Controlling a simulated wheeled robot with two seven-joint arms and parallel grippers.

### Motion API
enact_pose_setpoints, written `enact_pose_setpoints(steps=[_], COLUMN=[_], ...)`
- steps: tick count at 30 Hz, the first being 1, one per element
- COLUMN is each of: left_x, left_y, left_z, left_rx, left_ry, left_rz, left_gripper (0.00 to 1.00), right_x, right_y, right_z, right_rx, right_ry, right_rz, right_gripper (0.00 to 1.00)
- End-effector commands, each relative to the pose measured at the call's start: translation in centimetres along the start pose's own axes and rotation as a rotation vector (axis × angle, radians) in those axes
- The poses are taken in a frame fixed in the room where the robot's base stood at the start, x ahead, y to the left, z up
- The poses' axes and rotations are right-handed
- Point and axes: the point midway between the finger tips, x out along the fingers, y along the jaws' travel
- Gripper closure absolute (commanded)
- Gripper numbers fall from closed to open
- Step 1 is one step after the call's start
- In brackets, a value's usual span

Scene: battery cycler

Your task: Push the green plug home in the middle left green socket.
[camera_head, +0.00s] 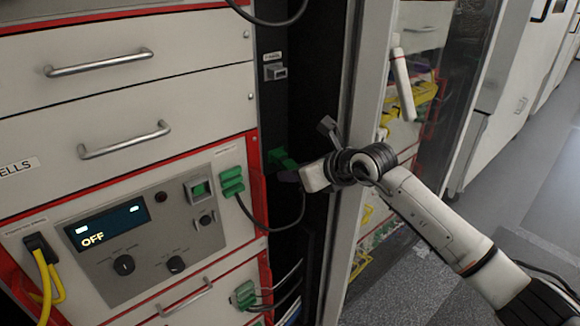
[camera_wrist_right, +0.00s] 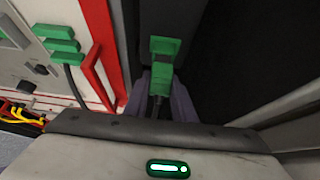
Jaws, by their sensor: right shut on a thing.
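My right gripper (camera_head: 292,175) is at the dark vertical strip just right of the red-edged cabinet. In the wrist view its two purple-grey fingers (camera_wrist_right: 160,100) are shut on the green plug (camera_wrist_right: 160,80), whose dark cable runs back between them. A wider green piece (camera_wrist_right: 165,46) sits directly beyond the plug, against the dark strip, and looks like the socket. The two green parts line up; whether a gap is left between them I cannot tell. In the head view the green parts (camera_head: 283,160) are small and partly hidden by the gripper. My left gripper is not in view.
A green connector (camera_head: 232,182) with a black cable is on the instrument panel (camera_head: 150,225), whose display reads OFF. Another green connector (camera_head: 245,295) is lower down. A red cabinet edge (camera_wrist_right: 100,50) stands close left of the fingers. A grey frame post (camera_head: 358,100) stands right.

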Motion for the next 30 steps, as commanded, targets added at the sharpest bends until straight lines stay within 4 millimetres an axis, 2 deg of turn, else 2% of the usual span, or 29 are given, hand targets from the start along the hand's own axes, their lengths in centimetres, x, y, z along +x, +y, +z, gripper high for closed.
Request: enact_pose_setpoints(steps=[30], left_x=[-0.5], left_y=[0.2], left_z=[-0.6], left_rx=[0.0], left_ry=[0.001], left_rz=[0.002], left_gripper=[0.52], right_x=[-2.5], right_y=[-0.1], right_z=[-3.1], right_rx=[0.001], right_ry=[-0.002], right_rz=[0.0], right_gripper=[0.89])
